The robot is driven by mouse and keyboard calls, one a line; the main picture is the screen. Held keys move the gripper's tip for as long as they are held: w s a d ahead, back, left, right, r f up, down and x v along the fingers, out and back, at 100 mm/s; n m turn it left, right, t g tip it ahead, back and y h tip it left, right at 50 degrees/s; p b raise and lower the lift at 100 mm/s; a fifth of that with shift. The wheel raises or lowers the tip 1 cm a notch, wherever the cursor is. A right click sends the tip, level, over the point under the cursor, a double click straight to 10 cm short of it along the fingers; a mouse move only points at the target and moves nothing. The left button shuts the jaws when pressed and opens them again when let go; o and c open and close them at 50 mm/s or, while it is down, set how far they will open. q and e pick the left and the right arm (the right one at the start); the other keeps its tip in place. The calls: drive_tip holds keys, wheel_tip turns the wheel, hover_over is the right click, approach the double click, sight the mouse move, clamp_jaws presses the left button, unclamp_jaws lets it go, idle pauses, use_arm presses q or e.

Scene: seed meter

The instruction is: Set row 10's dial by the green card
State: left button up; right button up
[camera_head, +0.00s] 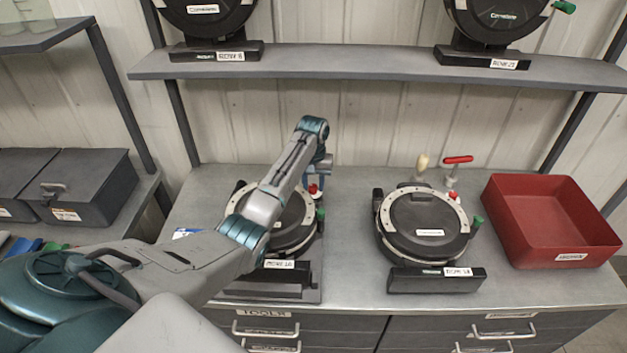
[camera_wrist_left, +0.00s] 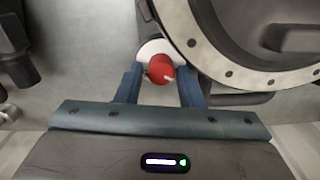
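The left seed meter (camera_head: 290,236) on the bench is a dark round housing with a pale ring; its small front label (camera_head: 279,264) seems to read row 10 but is blurred. My left arm crosses in front and hides part of it. A red dial knob (camera_wrist_left: 160,69) on a white round plate (camera_wrist_left: 155,48) sits at the meter's rim. My left gripper (camera_wrist_left: 160,84) has its blue fingers on either side of the knob, with narrow gaps showing; it also shows in the head view (camera_head: 317,185). I cannot make out a green card for certain. My right gripper is out of view.
A second meter (camera_head: 428,226) stands to the right, with a red-handled tool (camera_head: 457,161) behind it. A red bin (camera_head: 553,222) is at the bench's right. Two meters stand on the upper shelf (camera_head: 340,62). Dark boxes (camera_head: 90,186) are at left.

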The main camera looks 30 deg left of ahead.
use_arm(q)
drive_tip(key=shift+s, duration=0.1)
drive_tip(key=c, duration=0.7)
drive_tip(key=shift+r+m, duration=0.1)
drive_tip(key=shift+m, duration=0.4)
drive_tip(key=m, duration=1.6)
drive_tip(key=shift+m, duration=0.4)
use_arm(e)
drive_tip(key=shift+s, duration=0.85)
use_arm(q)
drive_tip(key=o, duration=0.7)
